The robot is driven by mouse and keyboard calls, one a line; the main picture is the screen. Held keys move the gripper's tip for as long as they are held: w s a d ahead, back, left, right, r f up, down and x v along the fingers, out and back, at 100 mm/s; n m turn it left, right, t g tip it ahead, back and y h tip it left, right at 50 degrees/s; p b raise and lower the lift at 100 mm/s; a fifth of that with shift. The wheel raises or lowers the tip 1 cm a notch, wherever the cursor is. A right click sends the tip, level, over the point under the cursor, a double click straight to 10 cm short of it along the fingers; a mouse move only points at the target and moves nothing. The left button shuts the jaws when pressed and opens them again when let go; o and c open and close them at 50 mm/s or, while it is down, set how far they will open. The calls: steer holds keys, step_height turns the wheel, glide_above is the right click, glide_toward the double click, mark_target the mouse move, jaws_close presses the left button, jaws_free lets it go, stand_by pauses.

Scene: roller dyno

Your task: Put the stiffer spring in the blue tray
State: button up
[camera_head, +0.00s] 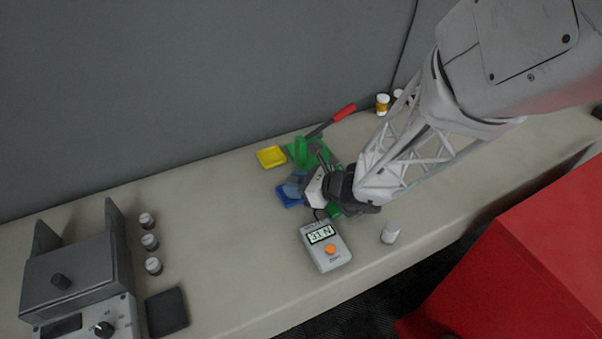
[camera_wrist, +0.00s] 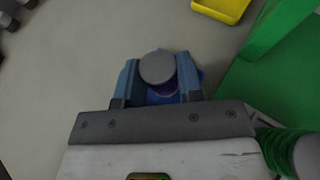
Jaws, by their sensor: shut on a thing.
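The blue tray (camera_head: 285,197) lies under and beside the gripper in the head view. In the wrist view, blue shows around the held spring; I cannot tell whether the spring touches the tray. A green spring (camera_wrist: 280,150) with a pale cap stands at the lower right of the wrist view, apart from the fingers. In the head view it is partly hidden by my gripper (camera_head: 300,188).
The yellow tray (camera_head: 271,157) is behind the blue one. A green lever press (camera_head: 301,151) with a red handle stands beside it. A meter (camera_head: 325,247) with an orange button and a white bottle (camera_head: 390,233) are in front.

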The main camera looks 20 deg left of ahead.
steer(key=shift+f, duration=0.1)
steer(key=o, duration=0.9)
steer(key=shift+o, duration=0.2)
steer(key=shift+v, duration=0.8)
steer(key=shift+r+v, duration=0.2)
steer(key=shift+v, duration=5.1)
steer(key=shift+a, duration=0.1)
steer(key=shift+s+r, duration=0.1)
